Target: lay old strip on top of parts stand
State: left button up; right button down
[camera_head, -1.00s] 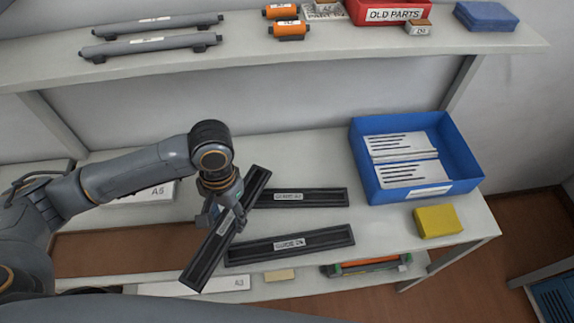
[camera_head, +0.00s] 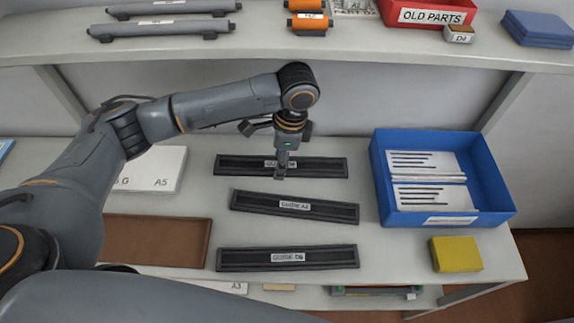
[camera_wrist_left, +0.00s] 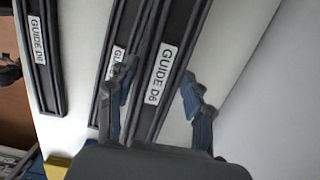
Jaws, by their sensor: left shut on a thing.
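My left gripper (camera_head: 284,172) is shut on a long dark strip (camera_head: 232,166) at the back of the work surface in the head view. In the left wrist view its label reads GUIDE D6 (camera_wrist_left: 165,62), with a finger on each side. Another GUIDE D6 strip (camera_head: 288,258) lies nearest the front. A partly cut-off whitish piece with PARTS lettering (camera_head: 353,8) is on the upper shelf. My right gripper is not in view.
A blue tray (camera_head: 506,217) with white packs stands at right, a yellow block (camera_head: 456,254) in front of it. The upper shelf holds grey rollers (camera_head: 160,29), orange cartridges (camera_head: 307,22) and a red OLD PARTS bin (camera_head: 430,17). A white A5 box (camera_head: 158,168) is at left.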

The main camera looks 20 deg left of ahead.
pick_arm(q)
jog(key=w+f, duration=0.1)
jog(key=f, duration=0.1)
jog(key=w+f, duration=0.2)
jog(key=shift+w+d, duration=0.1)
jog(key=shift+d, duration=0.1)
jog(key=shift+w+f+p, duration=0.15)
jog(key=shift+f+p, duration=0.25)
jog(key=shift+f, duration=1.4)
jog(key=shift+f, duration=0.1)
jog(key=o, duration=1.2)
notch_tip(320, 180, up, 8)
jog(key=d, duration=0.1)
jog(key=shift+w+f+b, duration=0.15)
jog(key=shift+b, duration=0.25)
